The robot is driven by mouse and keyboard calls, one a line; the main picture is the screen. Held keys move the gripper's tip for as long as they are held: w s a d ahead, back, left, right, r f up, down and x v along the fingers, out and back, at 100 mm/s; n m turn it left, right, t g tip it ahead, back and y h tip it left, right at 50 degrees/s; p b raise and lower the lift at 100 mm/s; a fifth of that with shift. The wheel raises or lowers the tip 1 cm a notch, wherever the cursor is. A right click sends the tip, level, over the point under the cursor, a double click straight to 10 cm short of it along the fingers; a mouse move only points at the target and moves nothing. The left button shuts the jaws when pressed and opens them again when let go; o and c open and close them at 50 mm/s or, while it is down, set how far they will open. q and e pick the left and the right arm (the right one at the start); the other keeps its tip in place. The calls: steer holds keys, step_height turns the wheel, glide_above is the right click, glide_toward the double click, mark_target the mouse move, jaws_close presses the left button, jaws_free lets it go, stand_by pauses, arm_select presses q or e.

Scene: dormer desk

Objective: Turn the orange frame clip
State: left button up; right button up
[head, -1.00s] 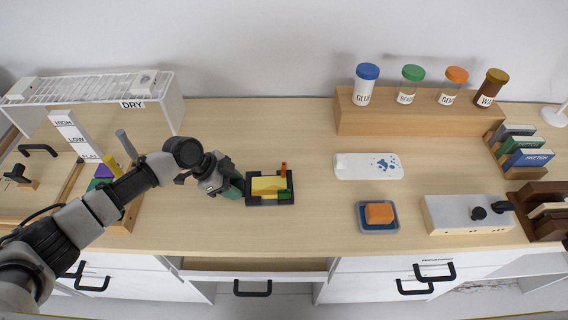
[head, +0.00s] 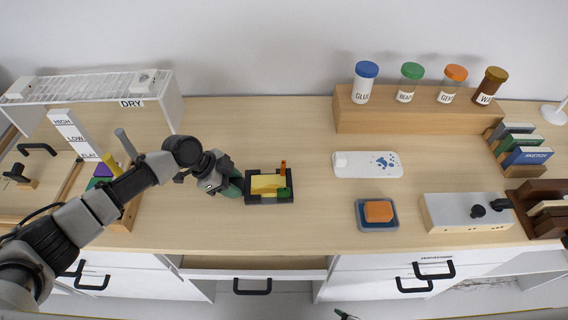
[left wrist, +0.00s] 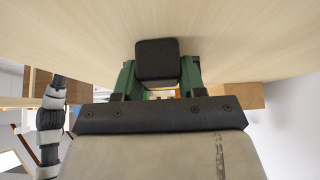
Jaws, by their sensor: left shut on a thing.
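A small dark frame (head: 270,200) lies on the desk with a yellow panel (head: 264,183) inside it. The orange frame clip (head: 283,168) stands at its far right part, and a green piece (head: 285,191) sits at its right side. My left gripper (head: 236,184), with green fingers, is at the frame's left edge and shut on it. In the left wrist view, a dark block (left wrist: 157,60) lies between the green fingers; the clip cannot be made out clearly there. A tip of my right gripper (head: 345,315) just shows at the bottom edge; its jaws cannot be judged.
The desk around the frame's right side is clear. A wooden stand (head: 420,117) holds jars. A drying rack (head: 172,105) stands left.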

steer(key=w+a+r+n+y, duration=0.2)
steer(key=a+r+n+y, duration=0.1)
steer(key=a, duration=0.3)
steer(key=w+a+r+n+y, duration=0.2)
steer(key=a+r+n, duration=0.1)
steer(key=a, duration=0.3)
steer(key=s+a+r+n+g+y, duration=0.2)
steer(key=s+a+r+n+g, duration=0.15)
steer(key=a, duration=0.35)
steer(key=s+a+r+n+g+y, duration=0.2)
steer(key=a+r+n+g+y, duration=0.1)
steer(key=a+r, duration=0.25)
steer(key=s+a+r+n+g, duration=0.3)
steer(key=s+a+n+g, duration=0.1)
steer(key=s+g, duration=0.15)
step_height(320, 180, up, 31)
steer(key=n+t+h, duration=0.5)
steer(key=n+h, duration=1)
steer(key=n, duration=0.8)
glide_above(284, 164)
step_height(284, 164, down, 12)
steer(key=shift+r, duration=0.1)
